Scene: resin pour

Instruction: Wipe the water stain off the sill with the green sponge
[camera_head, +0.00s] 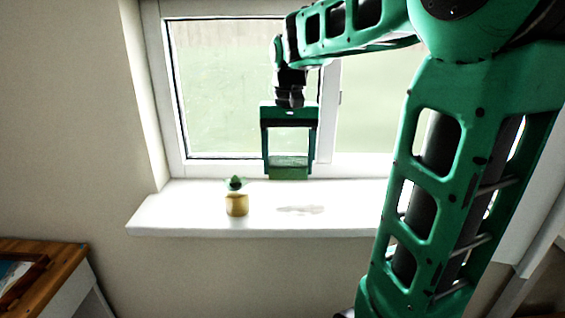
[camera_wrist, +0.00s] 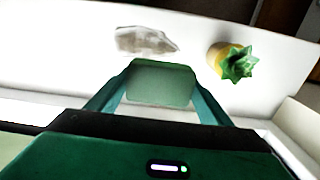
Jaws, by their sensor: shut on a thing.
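My gripper (camera_head: 289,160) is shut on the green sponge (camera_head: 289,172) and holds it over the back part of the white sill (camera_head: 170,213), near the window frame. I cannot tell if the sponge touches the sill. The sponge also shows between the fingers in the wrist view (camera_wrist: 160,84). The water stain (camera_head: 300,210) is a faint grey-brown patch on the sill, in front of the sponge. In the wrist view the stain (camera_wrist: 146,40) lies beyond the sponge, apart from it, a little to the left.
A small plant in a yellow pot (camera_head: 237,205) stands on the sill left of the stain; it also shows at the right in the wrist view (camera_wrist: 232,62). The window (camera_head: 225,90) is close behind the gripper. A wooden-topped cabinet (camera_head: 45,262) is at the lower left.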

